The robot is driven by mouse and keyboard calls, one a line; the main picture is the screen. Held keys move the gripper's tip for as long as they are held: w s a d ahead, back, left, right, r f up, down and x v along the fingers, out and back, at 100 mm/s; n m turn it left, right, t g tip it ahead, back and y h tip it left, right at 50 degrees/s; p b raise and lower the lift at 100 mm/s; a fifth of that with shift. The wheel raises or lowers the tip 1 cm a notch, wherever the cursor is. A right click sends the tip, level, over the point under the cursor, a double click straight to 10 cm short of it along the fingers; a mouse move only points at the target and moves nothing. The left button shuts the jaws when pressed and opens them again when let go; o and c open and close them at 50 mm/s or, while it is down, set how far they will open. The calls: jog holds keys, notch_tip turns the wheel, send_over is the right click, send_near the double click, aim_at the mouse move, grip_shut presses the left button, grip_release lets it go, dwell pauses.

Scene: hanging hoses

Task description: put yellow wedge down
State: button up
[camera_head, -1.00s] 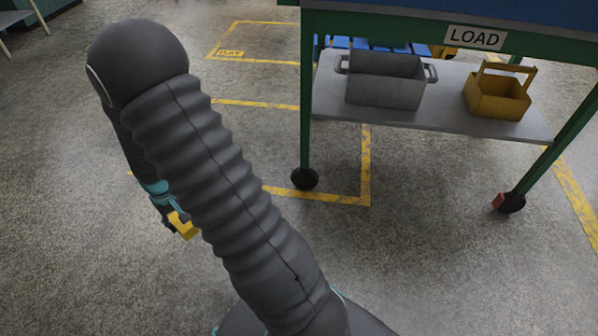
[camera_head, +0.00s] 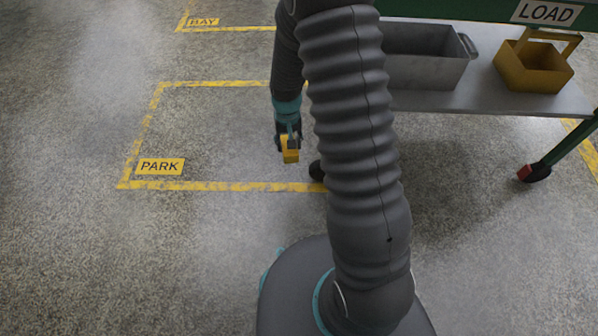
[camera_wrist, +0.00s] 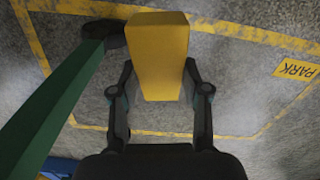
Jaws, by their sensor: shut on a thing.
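The yellow wedge (camera_wrist: 158,58) is a plain yellow block between the two black fingers of my gripper (camera_wrist: 158,85) in the wrist view. My gripper is shut on it. In the head view my gripper (camera_head: 289,138) hangs down to the left of my arm, with the yellow wedge (camera_head: 290,155) at its lower end. The wedge appears held above the grey floor, over the right part of the yellow-lined area marked PARK. Its exact height cannot be told.
The PARK label (camera_head: 161,166) lies on the floor to the left. A table with a LOAD sign (camera_head: 545,12) stands at right, its shelf (camera_head: 480,100) bearing a grey bin (camera_head: 425,72) and a yellow caddy (camera_head: 533,75). A green table leg (camera_wrist: 55,100) is close beside my gripper. Floor to the left is clear.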

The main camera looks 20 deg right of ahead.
jog(key=w+f+m+b, duration=0.1)
jog(key=w+f+m, duration=0.2)
jog(key=f+m, duration=0.55)
jog(key=m+b, duration=0.1)
jog(key=m, duration=1.1)
send_over(288, 179)
notch_tip(288, 179, down, 8)
notch_tip(288, 179, down, 10)
jog(key=shift+r+b, duration=0.1)
jog(key=shift+b, duration=0.7)
jog(key=shift+f, duration=0.2)
jog(key=o, duration=1.2)
